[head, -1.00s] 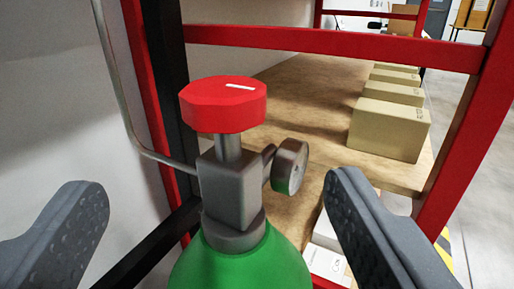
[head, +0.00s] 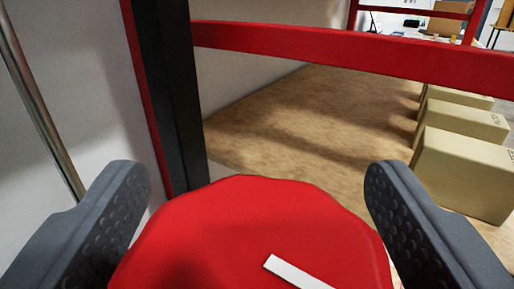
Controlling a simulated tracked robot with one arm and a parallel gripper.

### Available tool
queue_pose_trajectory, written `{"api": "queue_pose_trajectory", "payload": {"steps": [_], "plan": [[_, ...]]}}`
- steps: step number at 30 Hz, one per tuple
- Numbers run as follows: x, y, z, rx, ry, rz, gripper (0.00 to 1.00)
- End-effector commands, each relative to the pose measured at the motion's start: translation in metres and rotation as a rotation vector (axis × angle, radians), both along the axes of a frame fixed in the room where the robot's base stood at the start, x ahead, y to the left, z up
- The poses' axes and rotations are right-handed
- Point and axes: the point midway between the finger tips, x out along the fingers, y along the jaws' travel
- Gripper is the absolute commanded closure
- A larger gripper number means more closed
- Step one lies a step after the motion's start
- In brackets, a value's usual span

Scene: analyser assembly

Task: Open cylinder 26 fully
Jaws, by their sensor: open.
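The red valve knob (head: 240,225) of the cylinder fills the lower middle of the head view, very close. A white mark (head: 297,272) lies on its top, slanting down to the right. My gripper (head: 255,195) is open, with one grey finger on each side of the knob. Whether the fingers touch the knob cannot be told. The green cylinder body, the grey valve block and the gauge are hidden below the knob or out of view. No number 26 is visible.
A red rail (head: 350,55) crosses behind the knob, with a black post (head: 172,95) at left. A metal pipe (head: 40,110) runs along the white wall. A wooden shelf (head: 300,125) behind carries several cardboard boxes (head: 465,170) at right.

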Motion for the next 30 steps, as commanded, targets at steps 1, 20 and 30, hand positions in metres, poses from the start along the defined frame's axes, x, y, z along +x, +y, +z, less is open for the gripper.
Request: {"api": "queue_pose_trajectory", "payload": {"steps": [1, 20, 30], "plan": [[0.002, 0.000, 0.000, 0.000, 0.000, 0.000, 0.27], [0.005, -0.010, -0.001, -0.001, 0.002, -0.002, 0.69], [0.006, -0.004, -0.003, 0.000, 0.004, 0.059, 0.71]]}}
